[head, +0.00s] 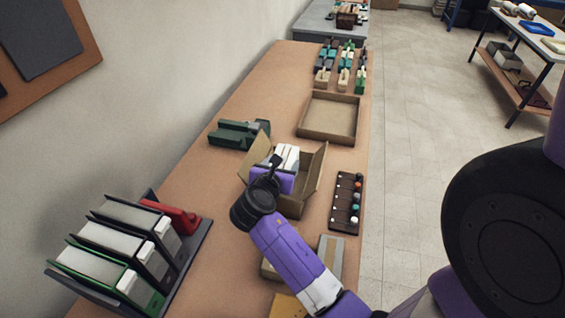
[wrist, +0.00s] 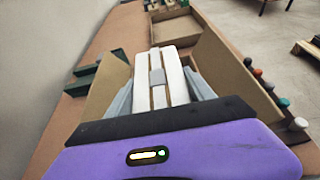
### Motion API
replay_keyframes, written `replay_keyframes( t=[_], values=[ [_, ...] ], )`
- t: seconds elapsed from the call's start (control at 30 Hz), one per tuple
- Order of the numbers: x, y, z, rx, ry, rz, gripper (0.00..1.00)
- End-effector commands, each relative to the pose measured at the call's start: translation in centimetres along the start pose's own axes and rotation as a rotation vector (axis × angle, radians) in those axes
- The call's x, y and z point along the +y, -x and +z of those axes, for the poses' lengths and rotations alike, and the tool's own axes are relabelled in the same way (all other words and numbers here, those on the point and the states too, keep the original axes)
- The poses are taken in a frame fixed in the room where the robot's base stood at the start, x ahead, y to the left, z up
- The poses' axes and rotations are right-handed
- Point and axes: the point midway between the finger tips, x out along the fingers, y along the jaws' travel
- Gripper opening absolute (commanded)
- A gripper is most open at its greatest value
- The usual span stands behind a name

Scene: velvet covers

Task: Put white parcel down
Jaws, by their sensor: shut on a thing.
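In the head view my gripper (head: 283,168) is over the box, and my wrist hides part of the box's near side. I cannot tell whether the parcel touches the box floor.
A shallow cardboard tray (head: 328,136) lies behind the box. A dark rack of coloured knobs (head: 347,202) is to the right. A green tool (head: 238,134) is to the left. Binders (head: 120,250) stand at the near left, beside a red stapler-like object (head: 172,215).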

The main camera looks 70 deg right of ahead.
Motion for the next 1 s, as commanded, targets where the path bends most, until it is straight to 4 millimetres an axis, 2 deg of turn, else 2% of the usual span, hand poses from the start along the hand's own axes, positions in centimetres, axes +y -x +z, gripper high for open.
replay_keyframes(
  t=[0.33,0.37,0.47,0.87,0.97,1.0],
  values=[
    [0.0,-0.3,-0.5,-0.002,-0.001,0.000,0.00],
    [-0.1,-0.3,-0.7,0.000,0.000,-0.001,0.64],
    [0.0,-0.3,-0.7,0.000,0.000,-0.001,0.83],
    [0.0,-0.2,-0.3,-0.001,-0.001,-0.001,0.83],
    [-0.1,0.1,0.7,-0.003,-0.004,-0.001,0.83],
    [0.1,0.9,0.5,-0.001,0.001,0.002,0.83]
  ],
)
